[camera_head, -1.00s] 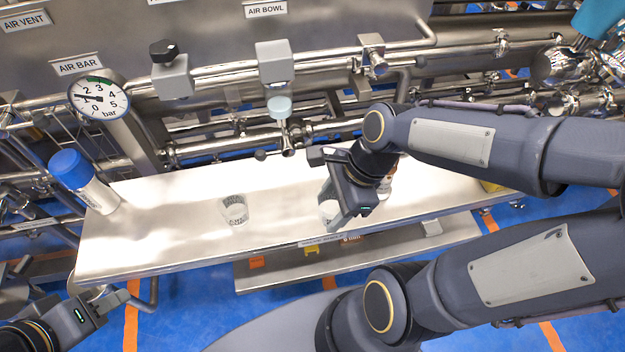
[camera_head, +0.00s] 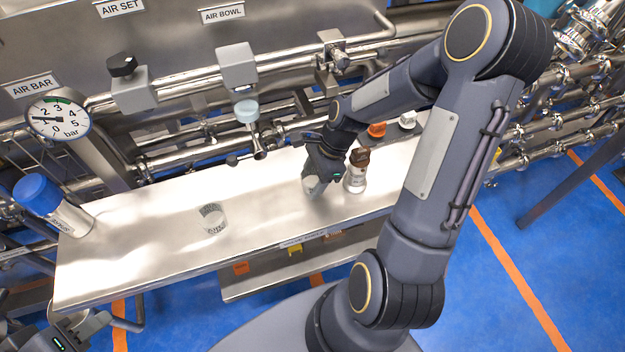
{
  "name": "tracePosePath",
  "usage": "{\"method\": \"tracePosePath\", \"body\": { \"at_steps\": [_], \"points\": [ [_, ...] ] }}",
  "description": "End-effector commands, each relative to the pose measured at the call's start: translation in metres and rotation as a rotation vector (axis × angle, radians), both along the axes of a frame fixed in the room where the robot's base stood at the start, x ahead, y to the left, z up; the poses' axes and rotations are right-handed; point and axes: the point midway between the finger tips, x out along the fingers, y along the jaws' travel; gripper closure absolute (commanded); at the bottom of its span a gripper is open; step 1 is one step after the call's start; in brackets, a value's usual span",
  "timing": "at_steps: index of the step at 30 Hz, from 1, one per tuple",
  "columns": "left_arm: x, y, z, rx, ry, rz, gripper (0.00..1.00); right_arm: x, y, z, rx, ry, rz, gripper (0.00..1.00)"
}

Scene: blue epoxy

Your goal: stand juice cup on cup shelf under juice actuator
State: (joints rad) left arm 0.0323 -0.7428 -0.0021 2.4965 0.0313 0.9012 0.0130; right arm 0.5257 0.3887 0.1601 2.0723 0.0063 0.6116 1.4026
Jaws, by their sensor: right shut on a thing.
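My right gripper (camera_head: 314,184) is shut on a small pale cup (camera_head: 311,186), low over the right half of the steel shelf (camera_head: 130,250). The fingers partly hide this cup, and I cannot tell whether it touches the shelf. A second clear cup with dark print (camera_head: 213,219) stands on the shelf further left, apart from the gripper. A dispensing valve with a pale blue knob (camera_head: 247,110) hangs from the pipe behind the shelf; no label names it as the juice actuator. My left gripper (camera_head: 85,325) is at the bottom left corner, partly cut off, its jaws unclear.
A blue-capped container (camera_head: 50,203) is at the shelf's left end. Orange (camera_head: 377,130) and white-capped (camera_head: 407,120) items are behind the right arm.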

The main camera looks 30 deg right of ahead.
Motion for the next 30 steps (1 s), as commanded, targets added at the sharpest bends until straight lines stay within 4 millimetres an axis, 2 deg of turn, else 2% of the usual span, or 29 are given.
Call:
{"method": "tracePosePath", "body": {
  "at_steps": [3, 15, 16, 20, 30],
  "points": [
    [0.000, 0.000, 0.002, 0.000, 0.000, 0.000, 0.64, 0.000, 0.000, -0.010, 0.000, 0.001, -0.001, 0.69],
    [0.000, 0.000, -0.003, 0.000, 0.000, 0.000, 0.64, 0.000, 0.000, -0.017, -0.001, -0.001, 0.000, 0.69],
    [0.000, 0.000, -0.001, 0.000, 0.000, 0.000, 0.64, 0.000, 0.000, -0.015, -0.001, -0.001, 0.000, 0.43],
    [0.000, 0.000, -0.001, 0.000, 0.000, 0.000, 0.64, 0.000, 0.000, -0.015, -0.001, -0.001, 0.000, 0.26],
    [0.000, 0.000, 0.004, 0.000, 0.000, 0.000, 0.64, 0.000, 0.000, -0.009, -0.001, -0.001, 0.000, 0.26]
  ]
}}
